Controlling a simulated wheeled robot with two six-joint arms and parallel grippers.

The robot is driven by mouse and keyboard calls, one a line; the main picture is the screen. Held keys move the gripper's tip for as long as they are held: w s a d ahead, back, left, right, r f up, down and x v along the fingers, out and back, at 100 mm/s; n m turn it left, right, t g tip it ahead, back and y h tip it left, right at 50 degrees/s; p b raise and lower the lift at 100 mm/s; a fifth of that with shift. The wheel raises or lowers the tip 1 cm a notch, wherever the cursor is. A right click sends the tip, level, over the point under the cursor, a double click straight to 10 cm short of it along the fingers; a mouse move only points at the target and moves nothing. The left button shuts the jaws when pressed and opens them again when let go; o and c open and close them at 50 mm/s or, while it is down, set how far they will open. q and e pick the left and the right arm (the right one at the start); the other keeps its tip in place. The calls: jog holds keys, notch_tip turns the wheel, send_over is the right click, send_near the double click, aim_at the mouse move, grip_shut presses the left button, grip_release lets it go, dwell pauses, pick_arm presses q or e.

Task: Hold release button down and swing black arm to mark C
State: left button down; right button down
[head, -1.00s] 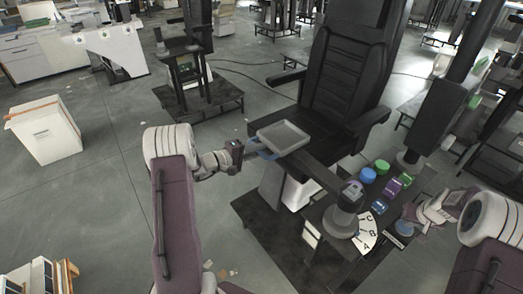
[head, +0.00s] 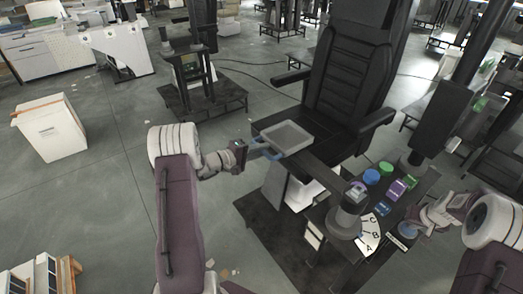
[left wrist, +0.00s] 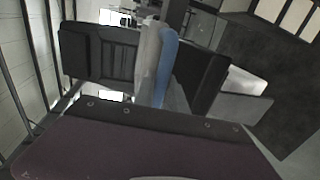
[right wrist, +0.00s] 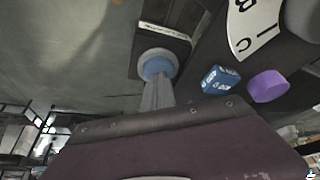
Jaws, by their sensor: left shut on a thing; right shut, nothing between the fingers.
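The black arm (head: 325,178) runs from a grey pivot post (head: 348,212) to a grey tray (head: 286,138) with a blue handle (head: 266,153). My left gripper (head: 252,150) is shut on the blue handle, which fills the middle of the left wrist view (left wrist: 168,62). The white mark plate (head: 369,235) with A, B and C lies right of the post; its pointer is unclear. The blue release button (right wrist: 158,66) sits in a grey ring in the right wrist view. My right gripper (right wrist: 157,82) is shut and empty, tips at the button; how far it is pressed cannot be told.
A black chair (head: 350,75) stands behind the tray. Green, purple and blue knobs (head: 371,176) sit on the panel between the post and the right column. Floor left of the tray is open.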

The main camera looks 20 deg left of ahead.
pick_arm(q)
jog(key=shift+s, duration=0.15)
jog(key=s+n+t+y, duration=0.1)
jog(key=s+n+y, duration=0.2)
jog(key=s, duration=0.6)
jog(key=shift+a+t+y, duration=0.3)
jog(key=shift+a+y, duration=0.05)
jog(key=shift+y, duration=0.05)
jog(key=c, duration=1.4)
grip_release()
jog(key=shift+w, duration=0.1)
